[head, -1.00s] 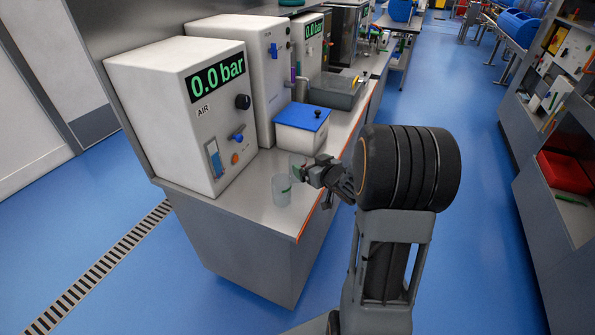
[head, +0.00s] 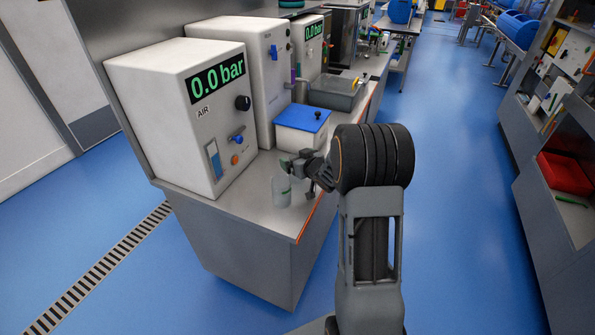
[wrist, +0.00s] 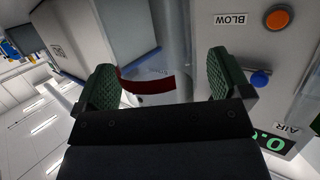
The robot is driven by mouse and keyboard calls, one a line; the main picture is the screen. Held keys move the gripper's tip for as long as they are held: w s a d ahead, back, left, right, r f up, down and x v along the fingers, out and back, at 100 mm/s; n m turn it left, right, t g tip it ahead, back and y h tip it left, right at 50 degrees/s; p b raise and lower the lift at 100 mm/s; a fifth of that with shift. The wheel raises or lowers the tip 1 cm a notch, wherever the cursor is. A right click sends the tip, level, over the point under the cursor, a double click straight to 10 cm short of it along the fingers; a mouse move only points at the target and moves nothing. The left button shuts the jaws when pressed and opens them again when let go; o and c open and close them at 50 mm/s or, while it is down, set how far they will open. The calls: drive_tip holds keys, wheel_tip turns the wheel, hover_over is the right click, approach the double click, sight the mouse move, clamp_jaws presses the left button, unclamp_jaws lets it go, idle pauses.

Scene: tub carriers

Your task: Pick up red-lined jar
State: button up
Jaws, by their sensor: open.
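The red-lined jar (wrist: 148,82) shows in the wrist view as a clear wall with a dark red curved band. It appears between the two green-padded fingers of my gripper (wrist: 170,85), nearer the left one. The fingers are wide apart, and I cannot tell whether either touches the jar. In the head view my gripper (head: 298,174) is low over the bench, at the clear jars. One clear jar (head: 281,192) stands upright on the bench just left of and below the gripper. The red band cannot be made out in the head view; the gripper partly hides that area.
The bench (head: 250,215) has an orange-edged front. A white air unit (head: 180,110) reading 0.0 bar stands at left, close to the jars. A white box with a blue lid (head: 302,117) stands behind the gripper. Open blue floor (head: 450,230) lies to the right.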

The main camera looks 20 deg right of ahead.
drive_tip(key=c, duration=1.3)
drive_tip(key=shift+r, duration=0.1)
